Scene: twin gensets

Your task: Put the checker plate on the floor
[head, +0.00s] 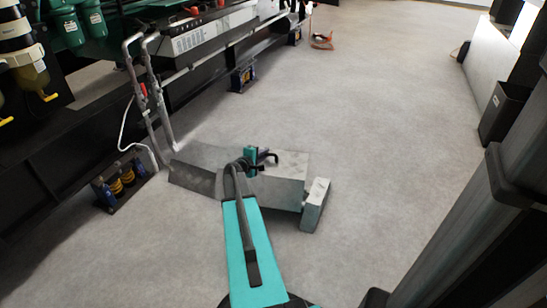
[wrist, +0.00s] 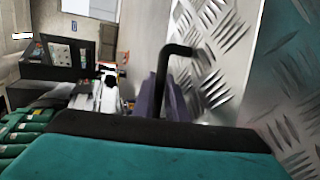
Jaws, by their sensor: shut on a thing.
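The checker plate (wrist: 215,45) fills the right of the wrist view as bright metal with raised diamond marks. In the head view it is the pale grey panel (head: 285,168) just right of my gripper. My gripper (head: 262,160) has purple-grey fingers (wrist: 168,103), shut around a bent black handle (wrist: 174,50) at the plate's face. The fingers hide part of the handle. From these views I cannot tell whether the plate's lower edge touches the floor (head: 350,120).
A grey sloped panel (head: 196,172) lies left of my gripper, by two bent grey rails (head: 152,100). A pale block (head: 315,205) is at the right. Spring mounts (head: 122,184) line the dark genset frame. Open floor extends beyond and right; a dark bin (head: 505,112) stands there.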

